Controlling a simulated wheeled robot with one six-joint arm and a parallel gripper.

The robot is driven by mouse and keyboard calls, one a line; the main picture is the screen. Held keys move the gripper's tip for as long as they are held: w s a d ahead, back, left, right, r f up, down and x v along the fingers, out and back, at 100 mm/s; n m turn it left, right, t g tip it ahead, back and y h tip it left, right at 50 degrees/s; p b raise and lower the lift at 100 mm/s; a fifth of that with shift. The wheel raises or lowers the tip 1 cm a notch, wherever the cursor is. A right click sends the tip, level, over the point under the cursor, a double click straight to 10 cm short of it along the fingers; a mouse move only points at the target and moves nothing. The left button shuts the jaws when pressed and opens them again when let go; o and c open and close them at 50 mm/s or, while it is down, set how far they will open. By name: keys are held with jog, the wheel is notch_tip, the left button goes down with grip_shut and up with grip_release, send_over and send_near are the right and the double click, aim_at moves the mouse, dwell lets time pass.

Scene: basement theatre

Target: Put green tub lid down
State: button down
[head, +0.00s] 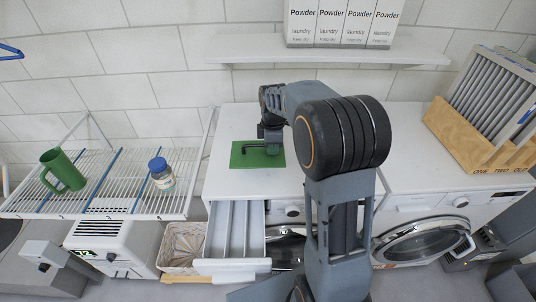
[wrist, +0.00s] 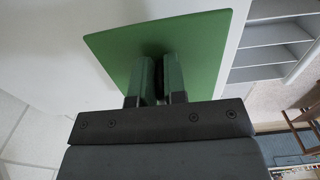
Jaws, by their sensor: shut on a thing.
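The green tub lid (head: 244,160) is a flat green square with a dark handle. It is over the white top of the left machine (head: 232,181), behind the open drawer. I cannot tell whether it touches that top or hangs just above it. My gripper (head: 268,141) points down at the lid and is shut on its handle. In the wrist view the lid (wrist: 205,45) spreads out beyond the fingers (wrist: 160,82), which hide most of the handle.
An open drawer (head: 234,230) with dividers juts out in front. A wire rack (head: 110,180) at left bears a green mug (head: 65,171) and a blue-capped jar (head: 161,174). A wooden rack (head: 465,140) stands at right. Powder boxes (head: 340,24) stand on the wall shelf (head: 320,52).

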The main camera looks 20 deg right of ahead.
jog(key=shift+w+a+f, duration=0.2)
jog(key=shift+w+f, duration=0.25)
jog(key=shift+f, duration=0.15)
jog(key=shift+w+a+f, duration=0.15)
jog(key=shift+w+f, duration=0.3)
jog(key=shift+f, duration=0.15)
jog(key=shift+w+f, duration=0.1)
jog(key=shift+f, duration=1.55)
jog(key=shift+f, duration=0.2)
jog(key=c, duration=1.2)
grip_release()
jog(key=shift+r, duration=0.1)
jog(key=shift+o, duration=0.2)
